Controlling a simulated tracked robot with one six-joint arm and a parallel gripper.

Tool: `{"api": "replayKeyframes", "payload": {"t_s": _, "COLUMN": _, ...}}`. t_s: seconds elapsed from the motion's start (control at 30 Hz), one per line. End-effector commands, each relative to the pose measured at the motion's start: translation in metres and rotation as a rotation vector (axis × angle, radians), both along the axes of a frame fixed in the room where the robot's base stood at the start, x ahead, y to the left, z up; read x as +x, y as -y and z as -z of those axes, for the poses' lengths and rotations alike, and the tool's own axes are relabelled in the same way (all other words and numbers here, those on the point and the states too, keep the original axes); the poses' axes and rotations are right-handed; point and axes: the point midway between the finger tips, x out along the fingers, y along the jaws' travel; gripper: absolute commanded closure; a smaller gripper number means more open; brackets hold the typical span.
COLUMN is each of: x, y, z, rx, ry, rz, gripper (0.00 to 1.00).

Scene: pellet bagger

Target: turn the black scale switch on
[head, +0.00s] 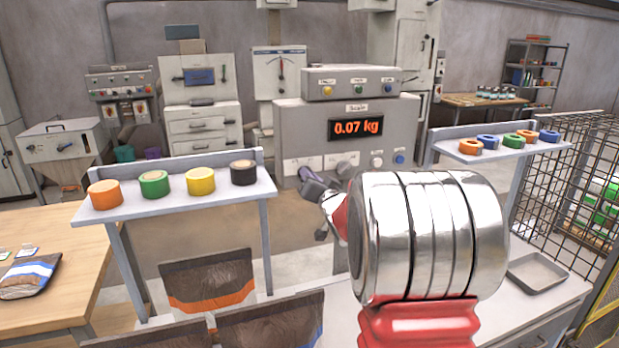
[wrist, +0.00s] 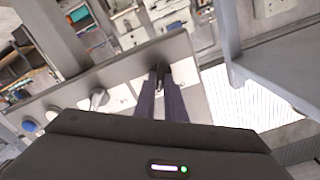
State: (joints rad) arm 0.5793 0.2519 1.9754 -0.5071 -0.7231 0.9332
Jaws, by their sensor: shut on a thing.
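The scale panel (head: 290,120) is a grey box with a lit orange display (head: 356,127) reading 0.07 kg. My gripper (head: 308,178) is at the panel's lower left, its dark purple-grey fingers reaching the panel face. In the wrist view my gripper (wrist: 160,88) has its two fingers on either side of the black scale switch (wrist: 160,70), shut on it. In the head view the fingers mostly hide the switch, so its exact setting cannot be told.
Right of the fingers are a grey knob (head: 345,170), a white button (head: 377,161) and a blue button (head: 399,158). My large metal arm link covers the front right. A shelf of coloured rolls (head: 180,205) stands left. Bags (head: 209,280) stand below.

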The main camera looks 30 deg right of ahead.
Motion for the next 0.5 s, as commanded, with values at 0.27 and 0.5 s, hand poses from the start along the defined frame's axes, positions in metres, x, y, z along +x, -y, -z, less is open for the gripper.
{"api": "replayKeyframes", "payload": {"t_s": 0.27, "x": -0.0006, "y": 0.0009, "z": 0.0021, "rx": 0.003, "ry": -0.003, "rz": 0.002, "gripper": 0.79}}
{"api": "replayKeyframes", "payload": {"t_s": 0.5, "x": -0.0004, "y": 0.0007, "z": 0.0010, "rx": 0.002, "ry": -0.002, "rz": 0.002, "gripper": 0.71}}
